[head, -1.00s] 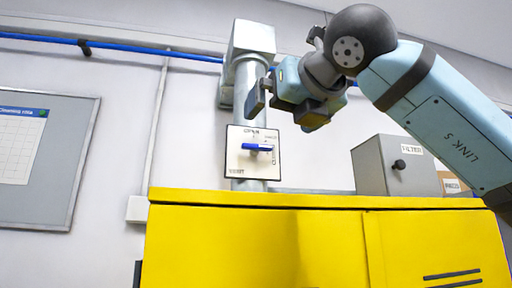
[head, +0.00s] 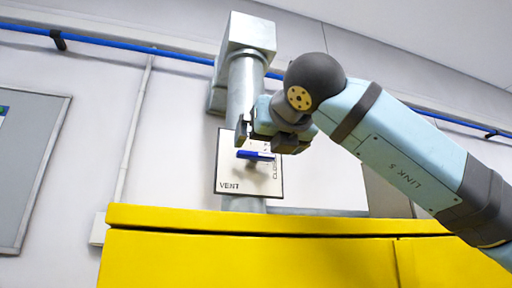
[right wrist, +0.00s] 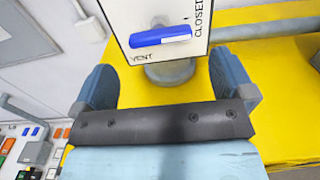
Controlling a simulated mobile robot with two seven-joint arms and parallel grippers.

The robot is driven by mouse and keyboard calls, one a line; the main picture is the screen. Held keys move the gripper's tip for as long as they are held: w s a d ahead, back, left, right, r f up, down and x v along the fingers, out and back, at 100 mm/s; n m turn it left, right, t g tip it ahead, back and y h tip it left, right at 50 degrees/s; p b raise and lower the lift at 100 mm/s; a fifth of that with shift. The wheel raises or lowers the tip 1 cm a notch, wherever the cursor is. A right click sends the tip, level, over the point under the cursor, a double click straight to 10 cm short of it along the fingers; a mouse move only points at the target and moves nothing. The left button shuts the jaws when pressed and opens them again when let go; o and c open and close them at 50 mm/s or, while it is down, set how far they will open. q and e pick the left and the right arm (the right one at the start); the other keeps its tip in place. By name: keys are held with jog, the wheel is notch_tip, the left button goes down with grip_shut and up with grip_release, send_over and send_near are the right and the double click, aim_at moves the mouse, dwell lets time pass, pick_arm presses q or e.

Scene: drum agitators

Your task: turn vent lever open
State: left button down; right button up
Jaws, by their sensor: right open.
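The vent lever (head: 255,155) is a blue bar lying about level on a white plate (head: 230,178) marked VENT and CLOSED. The plate is on a grey vertical pipe (head: 246,90) above the yellow cabinet. In the right wrist view the blue lever (right wrist: 160,36) points sideways, its right end toward the word CLOSED. My right gripper (head: 266,142) is open and empty, just in front of and above the lever in the head view. In the right wrist view its two fingers (right wrist: 163,85) are spread wide, with the lever beyond them. My left gripper is not in view.
The yellow cabinet (head: 250,265) fills the bottom of the head view below the plate. A blue pipe (head: 130,48) runs along the wall. A grey board (head: 30,170) hangs at left. A panel with coloured buttons (right wrist: 35,150) shows at the right wrist view's lower left.

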aim_at(257, 153)
jog(key=p+x, duration=0.2)
jog(key=x, duration=0.4)
jog(key=shift+w+a, duration=0.1)
jog(key=shift+w, duration=0.1)
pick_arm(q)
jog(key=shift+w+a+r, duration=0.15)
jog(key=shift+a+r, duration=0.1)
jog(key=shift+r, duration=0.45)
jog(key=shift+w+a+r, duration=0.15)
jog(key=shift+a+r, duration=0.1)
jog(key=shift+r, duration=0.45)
pick_arm(e)
jog(key=shift+w+a+f, duration=0.1)
jog(key=shift+w+a, duration=0.05)
jog(key=shift+w, duration=0.3)
jog(key=c, duration=0.7)
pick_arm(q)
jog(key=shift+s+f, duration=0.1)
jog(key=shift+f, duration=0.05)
pick_arm(e)
jog(key=shift+c, duration=0.2)
